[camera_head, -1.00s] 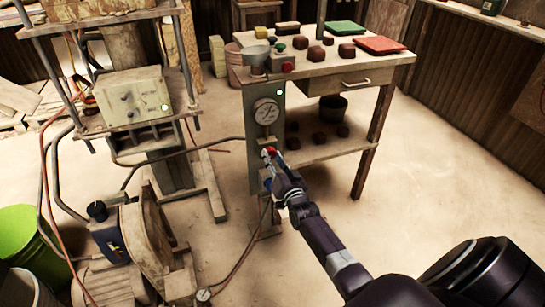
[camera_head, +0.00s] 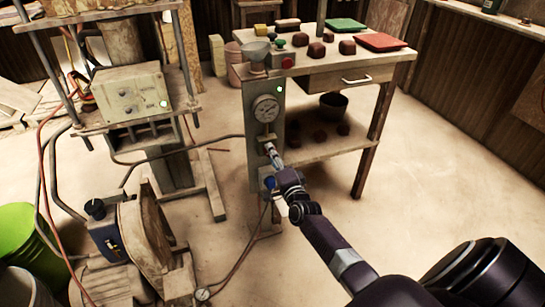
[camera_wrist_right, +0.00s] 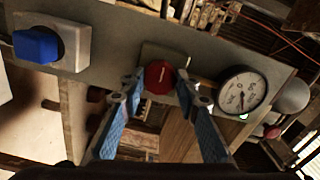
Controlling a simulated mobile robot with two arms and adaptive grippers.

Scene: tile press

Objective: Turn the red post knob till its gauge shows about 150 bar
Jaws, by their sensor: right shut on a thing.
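The red post knob (camera_wrist_right: 159,75) sits on the face of the grey post, between the two blue-padded fingers of my right gripper (camera_wrist_right: 158,85). The fingers are shut on its sides. In the head view the red knob (camera_head: 269,148) shows just past the fingertips of my right gripper (camera_head: 271,152). The round white gauge (camera_head: 265,109) is above the knob on the post; it also shows right of the knob in the right wrist view (camera_wrist_right: 242,91). Its dark needle is visible, but the figures are too small to read surely. My left gripper is out of view.
A blue knob (camera_wrist_right: 37,46) on a pale box sits lower on the same post (camera_head: 259,165). A bench (camera_head: 322,68) with a green tray, a red tray and several brown lumps stands behind. The press frame and hoses are at left; the floor at right is clear.

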